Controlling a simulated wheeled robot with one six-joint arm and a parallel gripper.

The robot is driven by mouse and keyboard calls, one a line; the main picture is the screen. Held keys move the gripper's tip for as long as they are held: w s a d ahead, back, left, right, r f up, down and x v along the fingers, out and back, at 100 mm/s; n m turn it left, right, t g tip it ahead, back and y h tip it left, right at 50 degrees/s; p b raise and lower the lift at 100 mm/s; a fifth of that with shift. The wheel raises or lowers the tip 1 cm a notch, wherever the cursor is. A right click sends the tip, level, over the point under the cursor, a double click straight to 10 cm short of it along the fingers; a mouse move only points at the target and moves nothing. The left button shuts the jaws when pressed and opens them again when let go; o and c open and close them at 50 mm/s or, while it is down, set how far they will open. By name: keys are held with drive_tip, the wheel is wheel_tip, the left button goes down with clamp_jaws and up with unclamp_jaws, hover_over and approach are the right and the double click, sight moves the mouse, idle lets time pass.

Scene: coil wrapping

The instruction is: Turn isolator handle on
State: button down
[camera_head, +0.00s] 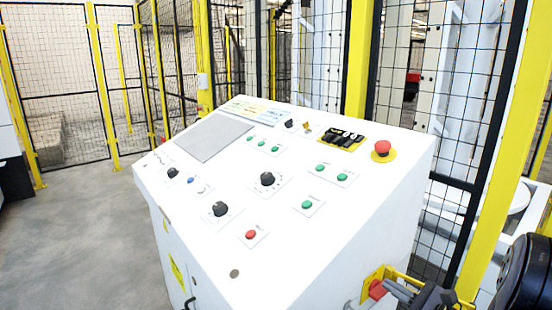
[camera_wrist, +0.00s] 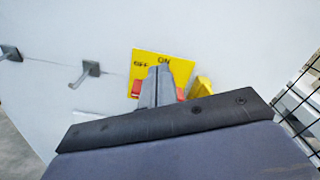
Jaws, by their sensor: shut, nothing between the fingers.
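The isolator's yellow plate (camera_wrist: 147,60), marked OFF at left and ON at top, is on the white cabinet's side in the wrist view. The red isolator handle (camera_wrist: 136,89) shows on both sides of my gripper (camera_wrist: 158,72), which hides its middle. The fingers are shut together with nothing between them, in front of the handle. Whether they touch it, I cannot tell. In the head view the red handle (camera_head: 376,290) and yellow plate (camera_head: 372,276) are at the bottom right, with my gripper (camera_head: 392,288) close by at the right.
The white control console (camera_head: 330,250) fills the middle of the head view, with knobs, buttons and a red emergency stop (camera_head: 382,148) on top. A yellow bracket (camera_wrist: 202,86) sticks out right of the plate. Two grey handles (camera_wrist: 88,71) are at the left. Mesh fencing stands behind.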

drive_tip(key=shift+r, duration=0.1)
idle(0.5)
drive_tip(key=v, duration=0.6)
drive_tip(key=shift+r, duration=0.35)
drive_tip(key=s+a+f+n+p, duration=0.2)
drive_tip(key=s+a+f+n, duration=0.15)
drive_tip(key=n, duration=0.25)
drive_tip(key=x, duration=0.6)
drive_tip(key=shift+w+f, duration=0.35)
drive_tip(key=shift+w, duration=0.05)
idle(0.4)
drive_tip(key=shift+w+d+b, duration=0.2)
drive_tip(key=shift+d+b, duration=0.1)
drive_tip(key=shift+b, duration=0.1)
idle(0.6)
